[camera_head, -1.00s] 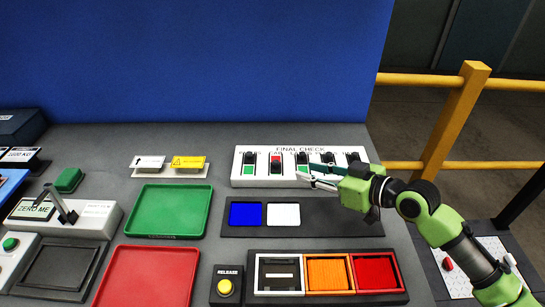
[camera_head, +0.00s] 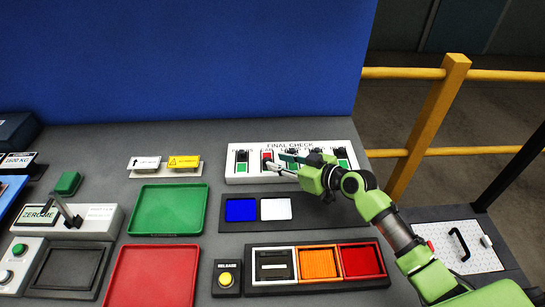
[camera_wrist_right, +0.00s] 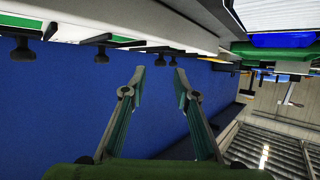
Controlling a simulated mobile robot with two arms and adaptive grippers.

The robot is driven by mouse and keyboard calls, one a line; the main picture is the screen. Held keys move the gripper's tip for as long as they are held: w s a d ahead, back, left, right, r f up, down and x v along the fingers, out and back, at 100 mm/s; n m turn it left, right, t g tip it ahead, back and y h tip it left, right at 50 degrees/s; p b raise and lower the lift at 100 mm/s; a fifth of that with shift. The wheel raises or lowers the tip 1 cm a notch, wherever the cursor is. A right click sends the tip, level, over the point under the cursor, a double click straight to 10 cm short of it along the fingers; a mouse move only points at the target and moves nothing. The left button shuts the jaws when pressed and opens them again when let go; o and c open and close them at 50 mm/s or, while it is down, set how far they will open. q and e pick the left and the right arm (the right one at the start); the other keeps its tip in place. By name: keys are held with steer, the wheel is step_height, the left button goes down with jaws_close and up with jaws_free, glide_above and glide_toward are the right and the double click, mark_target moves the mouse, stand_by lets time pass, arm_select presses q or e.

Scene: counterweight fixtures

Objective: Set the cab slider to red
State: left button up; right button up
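The white FINAL CHECK panel (camera_head: 232,178) stands at the back right of the table, with a row of black-knobbed sliders. The leftmost slider (camera_head: 241,160) and the rightmost slider (camera_head: 342,160) show green windows. The second slider from the left (camera_head: 267,157) shows red. My right gripper (camera_head: 275,162) covers part of the middle sliders. The labels are too small to tell which slider is the cab one. The right gripper is open and empty, its tips close to the second slider. In the right wrist view its fingers (camera_wrist_right: 159,72) stand apart below dark knobs (camera_wrist_right: 101,54). My left gripper is out of view.
In front of the panel lies a dark strip (camera_head: 310,212) with blue and white squares. Nearer are a bin row (camera_head: 320,264), the yellow RELEASE button (camera_head: 226,279), and green (camera_head: 168,210) and red (camera_head: 152,276) trays. A yellow railing (camera_head: 430,120) stands right.

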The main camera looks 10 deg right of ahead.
mark_target(268, 158)
steer(key=shift+x, duration=1.75)
jaws_close()
steer(key=shift+s+a+f, duration=0.1)
steer(key=shift+s+a, duration=0.1)
steer(key=shift+s, duration=0.4)
jaws_free()
steer(key=shift+s, duration=0.15)
